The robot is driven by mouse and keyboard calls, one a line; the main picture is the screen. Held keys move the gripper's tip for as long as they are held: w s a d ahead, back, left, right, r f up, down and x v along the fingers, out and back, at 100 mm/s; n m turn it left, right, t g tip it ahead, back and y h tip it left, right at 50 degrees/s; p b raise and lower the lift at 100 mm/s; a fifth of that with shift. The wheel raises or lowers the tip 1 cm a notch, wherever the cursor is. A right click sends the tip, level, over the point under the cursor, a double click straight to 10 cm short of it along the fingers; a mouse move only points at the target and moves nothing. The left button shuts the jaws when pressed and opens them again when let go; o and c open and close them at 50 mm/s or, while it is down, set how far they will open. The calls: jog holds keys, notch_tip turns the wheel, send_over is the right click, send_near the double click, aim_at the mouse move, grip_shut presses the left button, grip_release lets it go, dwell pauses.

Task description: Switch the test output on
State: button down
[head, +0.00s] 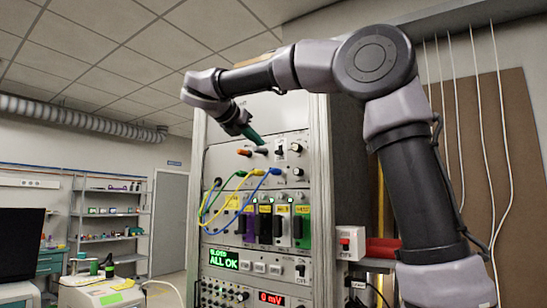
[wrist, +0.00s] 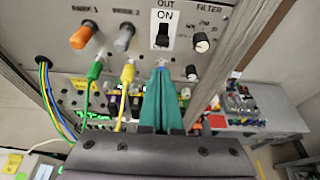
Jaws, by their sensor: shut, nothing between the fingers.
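The rack panel carries a black rocker switch (wrist: 162,36) in a white plate, with "OUT" and "ON" lettered above it. The same switch (head: 281,148) shows small in the head view, right of the grey knob. Its exact rocker position is hard to tell. My gripper (wrist: 163,68) has green fingers, shut with nothing between them. In the wrist view the fingertips are just below the switch, apart from it as far as I can see. In the head view my gripper (head: 263,143) is in front of the panel, left of the switch.
An orange knob (wrist: 84,36) and grey knob (wrist: 125,37) sit left of the switch, a FILTER knob (wrist: 201,42) right. Green (wrist: 94,72), yellow (wrist: 127,75) and blue cables (head: 272,171) hang below.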

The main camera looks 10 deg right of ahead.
aim_at(277, 150)
jog(key=x, duration=1)
dwell(0.3)
jog(key=shift+r, duration=1.4)
jog(key=v, duration=1)
jog(key=shift+s+a, duration=0.2)
jog(key=shift+s, duration=0.05)
jog(key=shift+d, duration=0.1)
